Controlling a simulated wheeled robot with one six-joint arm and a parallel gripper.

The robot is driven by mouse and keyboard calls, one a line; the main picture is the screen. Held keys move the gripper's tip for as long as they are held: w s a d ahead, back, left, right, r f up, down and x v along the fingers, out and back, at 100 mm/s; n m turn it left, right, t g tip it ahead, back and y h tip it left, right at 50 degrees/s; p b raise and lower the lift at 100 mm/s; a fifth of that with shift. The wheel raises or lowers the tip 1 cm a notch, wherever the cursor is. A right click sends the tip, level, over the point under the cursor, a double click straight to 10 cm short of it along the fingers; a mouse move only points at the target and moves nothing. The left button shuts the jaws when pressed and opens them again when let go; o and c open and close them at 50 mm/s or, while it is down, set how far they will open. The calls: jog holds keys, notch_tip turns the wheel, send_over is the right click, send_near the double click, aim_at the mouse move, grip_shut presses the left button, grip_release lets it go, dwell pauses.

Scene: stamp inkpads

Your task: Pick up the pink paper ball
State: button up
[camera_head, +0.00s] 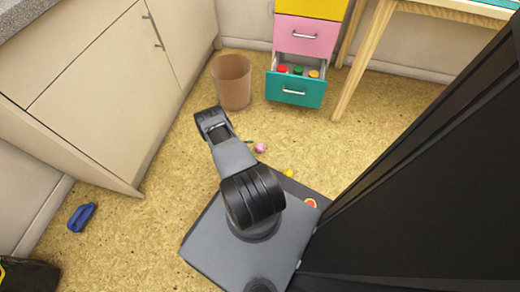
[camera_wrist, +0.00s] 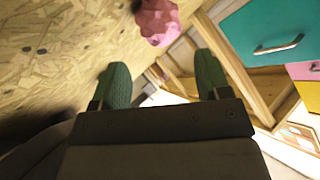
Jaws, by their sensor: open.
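The pink paper ball (camera_head: 260,148) lies on the tan floor just right of my arm in the head view. In the wrist view the pink paper ball (camera_wrist: 157,22) is crumpled and cut off by the top edge. My gripper (camera_wrist: 162,72) shows two green fingers spread apart, with nothing between them. The ball is beyond the fingertips, roughly in line with the gap and not touching them. In the head view my arm hides most of the gripper.
A brown bin (camera_head: 231,82) stands behind the arm, beside a drawer unit with an open teal drawer (camera_head: 296,90) holding several coloured items. A wooden table leg (camera_head: 362,62) is at right. A blue object (camera_head: 82,217) lies at left. Yellow (camera_head: 288,173) and red (camera_head: 310,203) items lie near my base.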

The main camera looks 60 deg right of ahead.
aim_at(257, 149)
jog(key=b+x, duration=0.2)
jog(key=x, duration=0.2)
jog(key=shift+f, duration=0.2)
jog(key=shift+s+d+f, duration=0.25)
jog(key=shift+d, duration=0.2)
jog(key=c, duration=0.7)
jog(key=shift+c, duration=0.2)
